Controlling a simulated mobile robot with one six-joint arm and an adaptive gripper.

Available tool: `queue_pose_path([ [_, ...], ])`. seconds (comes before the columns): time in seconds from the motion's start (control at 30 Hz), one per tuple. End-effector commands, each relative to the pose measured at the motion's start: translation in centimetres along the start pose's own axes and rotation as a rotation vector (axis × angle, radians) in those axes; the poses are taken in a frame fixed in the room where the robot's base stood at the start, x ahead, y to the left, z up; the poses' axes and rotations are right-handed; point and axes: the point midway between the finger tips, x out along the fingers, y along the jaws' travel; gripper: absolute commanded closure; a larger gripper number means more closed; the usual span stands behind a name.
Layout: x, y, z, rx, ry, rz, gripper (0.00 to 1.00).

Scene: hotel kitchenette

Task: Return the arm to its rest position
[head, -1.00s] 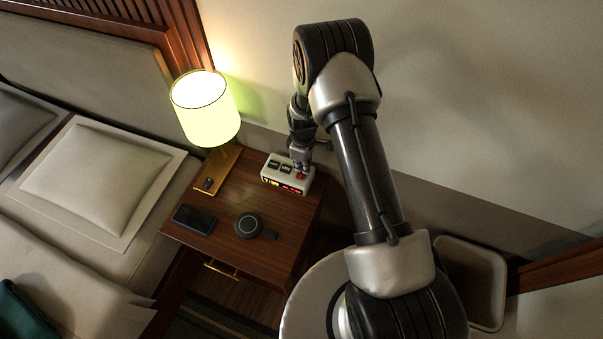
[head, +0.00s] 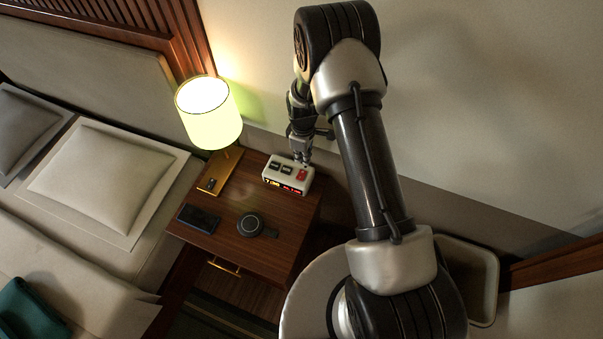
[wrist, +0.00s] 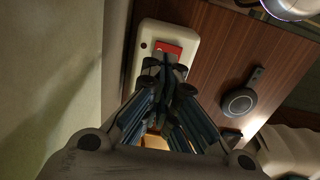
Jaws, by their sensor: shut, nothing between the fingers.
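My gripper (head: 303,160) is shut and empty. In the head view it points down just above the back right of a white alarm clock (head: 288,170), near its red button (head: 302,174). My arm reaches up and bends over to the nightstand. In the wrist view the closed fingers (wrist: 170,85) are in front of the clock (wrist: 146,38) and partly cover it. The red button (wrist: 168,47) shows just beyond the fingertips. A small gap between fingertips and clock seems to show in the head view.
The wooden nightstand (head: 225,238) also holds a lit lamp (head: 209,115), a dark phone (head: 199,219) and a round black device (head: 250,225). A bed (head: 110,180) stands at left. The wall (head: 480,120) is close behind the arm. A bin (head: 482,285) stands at right.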

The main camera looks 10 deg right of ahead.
Motion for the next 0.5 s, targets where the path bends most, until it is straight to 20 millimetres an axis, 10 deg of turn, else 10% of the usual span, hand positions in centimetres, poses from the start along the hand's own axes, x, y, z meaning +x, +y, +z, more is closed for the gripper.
queue_pose_path([
  [0.5, -1.8, 0.3, -0.2, 0.020, 0.008, 0.011, 1.00],
])
